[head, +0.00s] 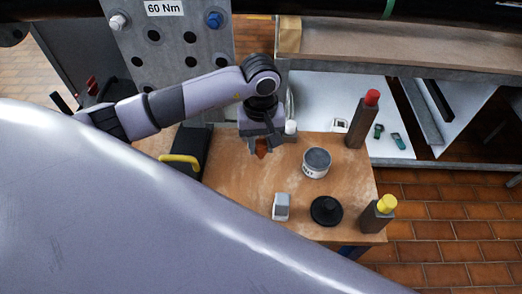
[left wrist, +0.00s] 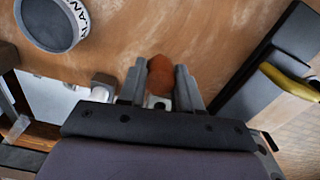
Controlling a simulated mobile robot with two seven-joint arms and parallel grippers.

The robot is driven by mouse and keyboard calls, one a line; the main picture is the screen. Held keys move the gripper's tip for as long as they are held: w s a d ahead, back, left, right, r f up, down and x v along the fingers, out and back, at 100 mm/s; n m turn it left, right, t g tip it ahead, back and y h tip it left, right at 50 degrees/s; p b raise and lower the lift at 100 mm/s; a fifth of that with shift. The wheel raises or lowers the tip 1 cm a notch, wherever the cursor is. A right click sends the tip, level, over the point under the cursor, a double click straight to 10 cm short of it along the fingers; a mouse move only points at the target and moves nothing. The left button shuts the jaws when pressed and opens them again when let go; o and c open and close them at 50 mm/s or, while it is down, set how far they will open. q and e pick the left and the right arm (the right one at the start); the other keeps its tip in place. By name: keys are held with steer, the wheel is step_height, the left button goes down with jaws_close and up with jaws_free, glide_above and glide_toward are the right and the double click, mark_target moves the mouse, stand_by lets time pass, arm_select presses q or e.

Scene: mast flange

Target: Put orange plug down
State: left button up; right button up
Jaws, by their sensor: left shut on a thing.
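The orange plug (head: 262,148) is in my left gripper (head: 263,144), above the wooden table (head: 240,190) near its back edge. In the left wrist view the orange plug (left wrist: 160,75) sits between the two grey fingers of the left gripper (left wrist: 160,88), which are shut on it. Its lower end is hidden by the fingers in the head view, and I cannot tell whether it touches the table. My right gripper is not in view.
On the table stand a grey-lidded tin (head: 317,162), a red-capped bottle (head: 362,120), a yellow-capped bottle (head: 378,214), a black round object (head: 326,210) and a small grey-white block (head: 281,206). A black case with a yellow handle (head: 182,160) lies left. Bare wood shows at front left.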

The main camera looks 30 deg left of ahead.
mark_target(261, 144)
arm_select(q)
steer(key=shift+f, duration=1.7)
steer(key=shift+f+b, duration=0.25)
steer(key=shift+b, duration=0.1)
steer(key=o, duration=1)
steer(key=shift+r, duration=0.1)
steer(key=shift+r, duration=0.1)
steer(key=shift+r+p, duration=0.2)
steer(key=shift+p, duration=0.25)
step_height(261, 144, up, 12)
steer(key=shift+f, duration=0.1)
